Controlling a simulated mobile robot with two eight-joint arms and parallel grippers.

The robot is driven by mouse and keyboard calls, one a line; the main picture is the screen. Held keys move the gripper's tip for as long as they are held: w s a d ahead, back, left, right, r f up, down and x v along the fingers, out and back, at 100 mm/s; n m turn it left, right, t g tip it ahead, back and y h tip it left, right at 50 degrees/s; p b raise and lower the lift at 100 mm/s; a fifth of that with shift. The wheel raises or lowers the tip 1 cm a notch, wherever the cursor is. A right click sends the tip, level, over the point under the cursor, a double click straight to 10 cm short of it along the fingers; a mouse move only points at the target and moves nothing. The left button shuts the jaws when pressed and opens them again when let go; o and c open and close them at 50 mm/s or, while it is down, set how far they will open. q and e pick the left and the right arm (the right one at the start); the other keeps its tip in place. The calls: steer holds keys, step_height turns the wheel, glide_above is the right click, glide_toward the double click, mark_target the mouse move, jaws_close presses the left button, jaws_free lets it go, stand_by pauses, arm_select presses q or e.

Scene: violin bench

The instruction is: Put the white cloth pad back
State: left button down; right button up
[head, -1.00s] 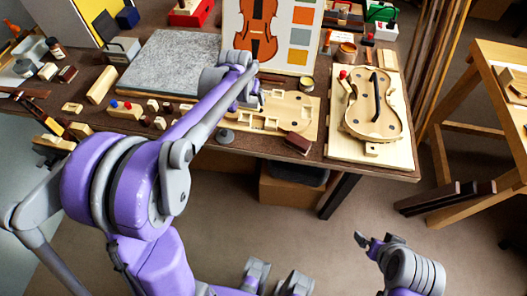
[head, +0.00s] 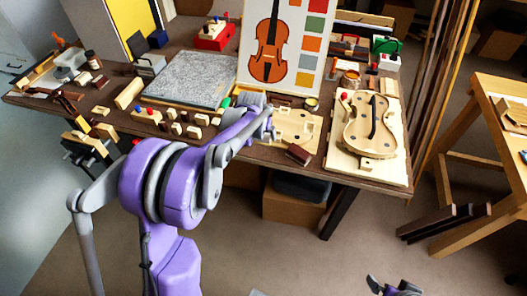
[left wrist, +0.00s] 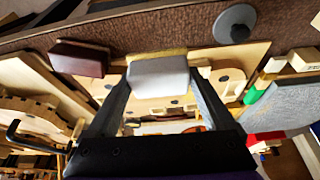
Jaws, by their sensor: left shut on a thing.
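The white cloth pad (left wrist: 158,76) is a small white block with a tan edge, held between the fingertips of my left gripper (left wrist: 155,85) in the left wrist view. In the head view my left gripper (head: 266,122) is over the left part of the pale wooden board with cut-outs (head: 302,128); the pad cannot be made out there. The board (left wrist: 200,98) lies behind the pad in the left wrist view; whether they touch is unclear. My right gripper (head: 388,287) is low at the bottom edge, away from the bench, its fingers cut off.
A dark red-brown block (head: 298,154) lies at the board's front edge. A violin body mould (head: 384,137) is to the right, a grey slab (head: 185,80) to the left. A violin picture panel (head: 246,55) stands behind. Small pale blocks (head: 193,132) are left of my gripper.

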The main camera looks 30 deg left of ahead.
mark_target(264, 150)
arm_select(q)
step_height(264, 150, down, 3)
steer(key=shift+w+f, duration=0.1)
steer(key=shift+f, duration=2.05)
steer(key=shift+f+b, duration=0.2)
steer(key=shift+b, duration=0.15)
jaws_free()
